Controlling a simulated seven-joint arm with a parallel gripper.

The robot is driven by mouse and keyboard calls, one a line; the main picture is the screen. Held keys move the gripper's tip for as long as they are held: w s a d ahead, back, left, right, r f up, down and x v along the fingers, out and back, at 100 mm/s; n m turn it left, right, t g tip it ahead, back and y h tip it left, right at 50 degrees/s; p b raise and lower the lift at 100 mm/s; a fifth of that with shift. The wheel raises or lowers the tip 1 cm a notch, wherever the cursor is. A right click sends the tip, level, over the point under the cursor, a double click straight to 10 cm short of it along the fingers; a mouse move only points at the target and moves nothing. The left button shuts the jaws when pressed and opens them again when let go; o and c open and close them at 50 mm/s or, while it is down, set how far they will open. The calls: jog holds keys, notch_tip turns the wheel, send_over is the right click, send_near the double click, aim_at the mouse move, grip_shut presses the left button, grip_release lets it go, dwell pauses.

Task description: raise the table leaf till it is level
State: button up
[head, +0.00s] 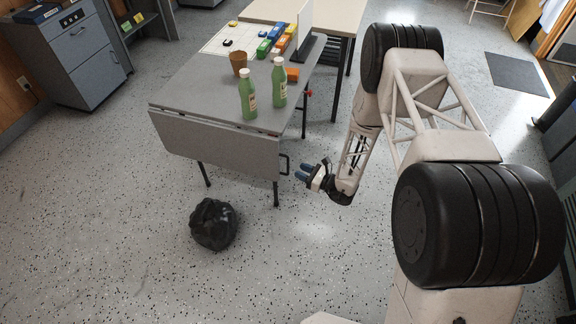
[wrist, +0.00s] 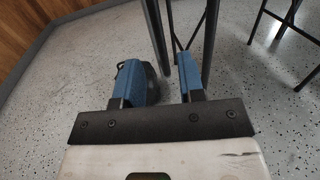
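The grey table leaf (head: 215,146) hangs down from the front edge of the grey table (head: 200,88), seen in the head view. A dark handle (head: 287,163) sticks out at the leaf's right end. My gripper (head: 303,171) is just right of the handle, apart from it as far as I can tell, with its blue fingers pointing left. In the wrist view my gripper (wrist: 160,78) is open, with a gap between the fingers and nothing held. I cannot make out the leaf or the handle clearly there; dark table legs (wrist: 155,35) show beyond the fingers.
Two green bottles (head: 248,93) (head: 279,83), a brown cup (head: 238,63) and coloured boxes (head: 264,48) stand on the fixed tabletop. A black bag (head: 213,224) lies on the floor in front of the leaf. A red knob (head: 308,93) sits at the table's right side. Floor around the bag is clear.

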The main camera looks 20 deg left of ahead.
aim_at(288, 173)
jog(key=shift+w+a, duration=0.2)
jog(key=shift+a, duration=0.9)
jog(key=shift+w+a, duration=0.25)
jog(key=shift+a, duration=0.8)
jog(key=shift+w+a, duration=0.2)
jog(key=shift+a, duration=0.9)
grip_shut()
